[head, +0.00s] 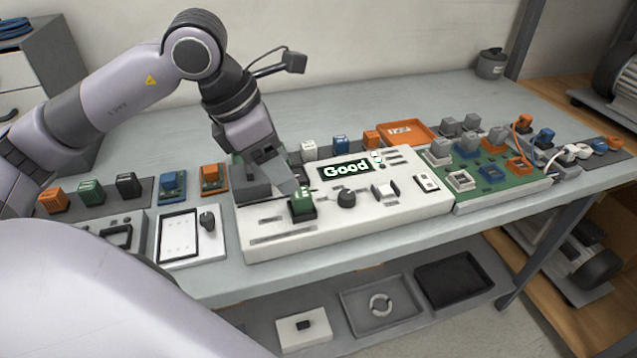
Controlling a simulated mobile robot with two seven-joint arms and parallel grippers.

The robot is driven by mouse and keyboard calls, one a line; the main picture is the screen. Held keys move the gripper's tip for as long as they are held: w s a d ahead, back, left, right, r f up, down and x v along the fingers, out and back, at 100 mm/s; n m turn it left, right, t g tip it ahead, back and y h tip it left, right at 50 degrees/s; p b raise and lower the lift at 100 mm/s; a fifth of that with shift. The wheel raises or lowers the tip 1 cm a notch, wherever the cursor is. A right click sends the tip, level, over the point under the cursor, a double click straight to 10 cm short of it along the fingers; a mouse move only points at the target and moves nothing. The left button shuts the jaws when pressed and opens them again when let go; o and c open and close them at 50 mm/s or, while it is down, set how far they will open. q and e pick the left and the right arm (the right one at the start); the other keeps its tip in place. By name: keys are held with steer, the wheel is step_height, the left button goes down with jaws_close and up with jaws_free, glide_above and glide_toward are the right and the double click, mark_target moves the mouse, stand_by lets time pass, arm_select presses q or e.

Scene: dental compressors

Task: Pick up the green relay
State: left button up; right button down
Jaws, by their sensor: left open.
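A green relay (302,204) sits upright in a dark socket on the white tester panel (400,205), whose display reads "Good". My left gripper (293,186) is open and points down just above and behind this relay. Its fingertips are close to the relay's top; I cannot tell whether they touch it. Another green relay (91,192) stands at the left of the bench between an orange one (53,200) and a black one (128,185). My right gripper is not in view.
A green board (497,178) with grey relays and sockets lies to the right. An orange tray (420,131) is behind the tester. The back of the bench is largely clear.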

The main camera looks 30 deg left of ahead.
mark_target(298, 193)
arm_select(q)
steer(key=x, duration=0.7)
steer(key=shift+a+p, duration=0.1)
steer(key=shift+p, duration=0.3)
steer(key=c, duration=1)
